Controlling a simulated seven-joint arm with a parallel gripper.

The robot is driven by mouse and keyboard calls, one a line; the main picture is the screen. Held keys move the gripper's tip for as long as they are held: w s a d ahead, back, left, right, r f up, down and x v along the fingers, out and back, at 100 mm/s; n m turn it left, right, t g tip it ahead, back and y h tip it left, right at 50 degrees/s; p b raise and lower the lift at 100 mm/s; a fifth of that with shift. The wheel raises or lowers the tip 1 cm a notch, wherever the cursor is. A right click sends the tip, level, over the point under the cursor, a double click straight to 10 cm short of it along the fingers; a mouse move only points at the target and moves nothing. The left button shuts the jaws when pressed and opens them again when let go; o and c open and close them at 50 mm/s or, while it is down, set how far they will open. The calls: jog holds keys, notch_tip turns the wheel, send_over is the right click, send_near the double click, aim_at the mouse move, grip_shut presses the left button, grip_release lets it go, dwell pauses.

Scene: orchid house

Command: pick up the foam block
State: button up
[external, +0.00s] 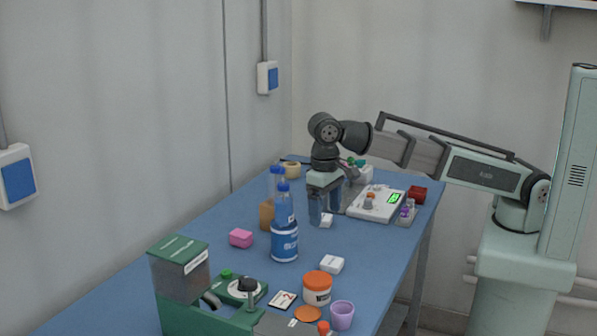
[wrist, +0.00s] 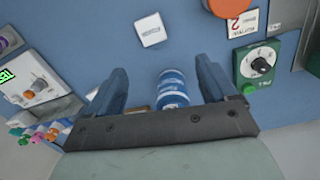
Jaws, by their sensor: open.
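A small pink block (external: 241,238), which looks most like the foam block, lies on the blue table left of the blue-labelled bottle. A brown block (external: 266,216) stands partly hidden behind the bottles; I cannot tell its material. My gripper (external: 324,211) is open and points down over the table, to the right of the bottles and apart from the pink block. In the wrist view my gripper (wrist: 162,72) has spread fingers, with a blue-and-white bottle (wrist: 172,88) showing in the gap. The pink block does not show there.
The blue-labelled bottle (external: 285,241) and another blue-capped bottle (external: 276,182) stand near the pink block. A white scale (external: 377,204) is right of my gripper.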

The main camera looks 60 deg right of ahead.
jog(key=s+d+n, duration=0.1)
jog(key=n, duration=1.9)
send_over(332, 261)
notch_tip(332, 261, down, 10)
jog(key=shift+a+r, duration=0.15)
jog(key=shift+d+f, duration=0.2)
jog(key=shift+f, duration=2.4)
jog(key=c, duration=1.1)
jog(key=shift+r, duration=0.15)
